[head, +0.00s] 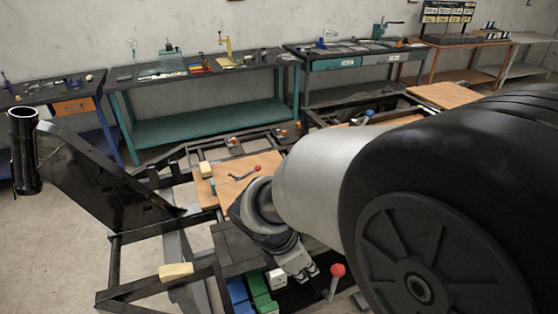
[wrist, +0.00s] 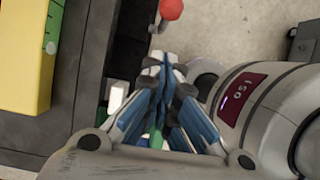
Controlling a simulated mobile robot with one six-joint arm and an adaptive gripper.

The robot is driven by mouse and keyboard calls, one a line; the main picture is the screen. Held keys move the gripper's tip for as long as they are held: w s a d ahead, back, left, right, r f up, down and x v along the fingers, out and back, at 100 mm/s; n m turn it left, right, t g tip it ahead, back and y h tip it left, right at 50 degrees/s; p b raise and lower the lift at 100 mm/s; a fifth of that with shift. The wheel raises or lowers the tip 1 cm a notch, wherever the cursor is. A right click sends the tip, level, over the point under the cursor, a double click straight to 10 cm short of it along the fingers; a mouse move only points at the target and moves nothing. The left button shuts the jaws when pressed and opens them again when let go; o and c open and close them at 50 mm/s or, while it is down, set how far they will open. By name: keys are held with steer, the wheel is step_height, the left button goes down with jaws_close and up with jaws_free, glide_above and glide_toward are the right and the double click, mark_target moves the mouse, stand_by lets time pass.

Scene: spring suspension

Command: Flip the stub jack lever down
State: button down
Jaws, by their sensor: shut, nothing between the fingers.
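A lever with a red ball knob (head: 337,270) stands upright just right of my gripper (head: 306,272) in the head view. A red ball knob (wrist: 171,9) also shows at the top edge of the wrist view, just beyond the tips of my gripper (wrist: 163,66). The fingers are shut and empty, apart from the knob. The lever's lower end and mount are hidden or too dark to make out. Nothing in the frames labels the stub jack.
A blue knob (head: 370,113) shows farther back. Green blocks (head: 260,290) lie left of my gripper. A yellow block (wrist: 22,55) is at left in the wrist view. Dark frame bars surround this area.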

steer(key=d+f, duration=0.1)
steer(key=w+d+f+b, duration=0.1)
steer(key=d, duration=0.1)
steer(key=d+f, duration=0.1)
steer(key=shift+w+d+f+b, duration=0.15)
steer(key=shift+w+f+b, duration=0.1)
steer(key=shift+f+b, duration=0.05)
steer(key=shift+w+d+r+y+p, duration=0.1)
steer(key=shift+d+r+y+p, duration=0.1)
steer(key=shift+d+p, duration=0.3)
steer(key=shift+w+d+r+y+p, duration=0.1)
steer(key=shift+d+y+p, duration=0.1)
steer(key=shift+p, duration=0.45)
